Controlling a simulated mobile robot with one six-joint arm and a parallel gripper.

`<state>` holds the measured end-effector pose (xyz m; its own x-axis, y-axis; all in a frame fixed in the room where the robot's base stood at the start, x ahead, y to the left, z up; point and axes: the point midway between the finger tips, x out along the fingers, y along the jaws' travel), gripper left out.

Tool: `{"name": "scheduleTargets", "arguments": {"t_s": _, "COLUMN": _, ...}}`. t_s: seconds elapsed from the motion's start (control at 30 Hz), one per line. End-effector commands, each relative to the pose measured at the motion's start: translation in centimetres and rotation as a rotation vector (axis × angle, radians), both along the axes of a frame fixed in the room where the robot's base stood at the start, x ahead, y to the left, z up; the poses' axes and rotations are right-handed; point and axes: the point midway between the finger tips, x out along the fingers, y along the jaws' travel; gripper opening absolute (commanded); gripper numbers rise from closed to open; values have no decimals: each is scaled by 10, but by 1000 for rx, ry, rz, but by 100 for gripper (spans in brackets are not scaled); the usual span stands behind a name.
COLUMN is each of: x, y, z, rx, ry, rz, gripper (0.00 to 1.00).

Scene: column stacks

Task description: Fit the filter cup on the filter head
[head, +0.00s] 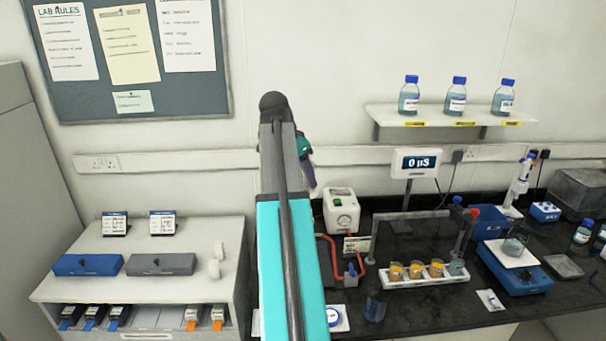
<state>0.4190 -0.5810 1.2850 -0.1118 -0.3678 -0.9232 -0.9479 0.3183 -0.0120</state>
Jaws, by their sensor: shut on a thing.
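My own arm rises through the middle of the head view and covers much of what lies behind it. My gripper does not show clearly; only a teal and dark part of my arm sticks out to the right of the upper link. What the gripper holds is hidden. I cannot pick out the filter cup for certain; a clear cup (375,308) stands on the black bench. A small blue-topped fitting (352,272) beside the red tubing may be the filter head, but it is too small to tell.
A white pump box (341,210) stands behind the red tubing (331,250). A white rack (425,275) holds several orange-filled cups. A blue balance (515,272) is at right. A white cabinet (150,284) with blue and grey boxes stands left. A wall shelf (447,115) carries 3 bottles.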

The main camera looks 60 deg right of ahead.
Motion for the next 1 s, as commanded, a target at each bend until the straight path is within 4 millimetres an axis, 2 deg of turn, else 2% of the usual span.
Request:
{"name": "scheduleTargets", "arguments": {"t_s": 0.37, "x": 0, "y": 0, "z": -7, "rx": 0, "ry": -1, "rz": 1, "gripper": 28}}
{"name": "scheduleTargets", "arguments": {"t_s": 1.0, "x": 0, "y": 0, "z": -43, "rx": 0, "ry": 0, "rz": 1, "gripper": 28}}
